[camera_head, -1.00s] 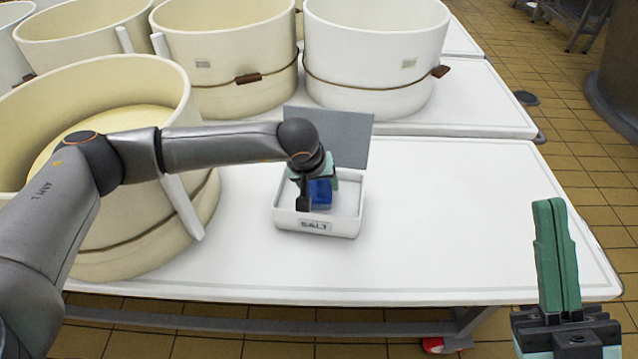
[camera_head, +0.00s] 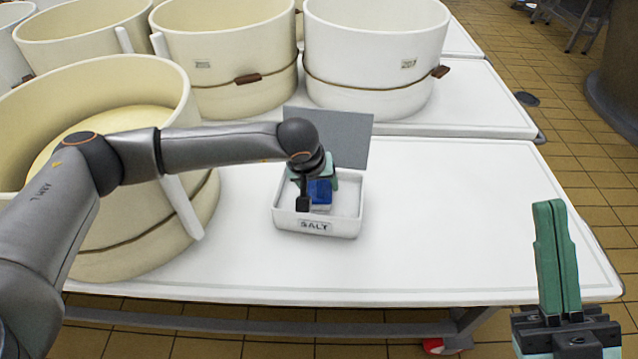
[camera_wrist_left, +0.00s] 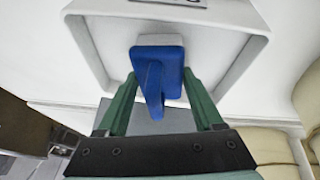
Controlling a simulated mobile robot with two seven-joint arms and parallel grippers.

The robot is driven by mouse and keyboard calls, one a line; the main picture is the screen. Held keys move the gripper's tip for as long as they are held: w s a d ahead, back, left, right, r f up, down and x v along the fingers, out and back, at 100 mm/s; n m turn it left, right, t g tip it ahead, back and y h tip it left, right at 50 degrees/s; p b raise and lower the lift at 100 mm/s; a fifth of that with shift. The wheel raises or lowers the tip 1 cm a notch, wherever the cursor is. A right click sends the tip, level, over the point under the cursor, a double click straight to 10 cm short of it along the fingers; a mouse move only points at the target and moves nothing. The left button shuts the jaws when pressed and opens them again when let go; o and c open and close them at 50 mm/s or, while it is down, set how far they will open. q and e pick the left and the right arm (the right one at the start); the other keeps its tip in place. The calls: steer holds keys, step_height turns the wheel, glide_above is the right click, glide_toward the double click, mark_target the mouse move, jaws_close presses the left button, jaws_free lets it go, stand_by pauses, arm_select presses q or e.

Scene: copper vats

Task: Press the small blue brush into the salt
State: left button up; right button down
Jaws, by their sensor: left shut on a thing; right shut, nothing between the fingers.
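The small blue brush (camera_head: 319,192) is in my left gripper (camera_head: 318,186), over and partly inside the white salt box (camera_head: 316,227) labelled SALT. In the left wrist view the brush (camera_wrist_left: 157,72) shows between the two green fingers of the left gripper (camera_wrist_left: 160,85), its block against or just above the white floor of the box (camera_wrist_left: 250,58). I cannot tell whether the bristles touch the salt. My right gripper (camera_head: 556,258) is shut and empty, upright at the right beyond the table's front edge.
A grey lid (camera_head: 345,140) stands open behind the box. A large cream vat (camera_head: 125,240) is left of it, under my left arm. More vats (camera_head: 228,60) (camera_head: 375,60) stand behind. The white table (camera_head: 450,220) is clear to the right.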

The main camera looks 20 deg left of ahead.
arm_select(q)
steer(key=shift+r+p, duration=2.1)
steer(key=shift+r, duration=1.4)
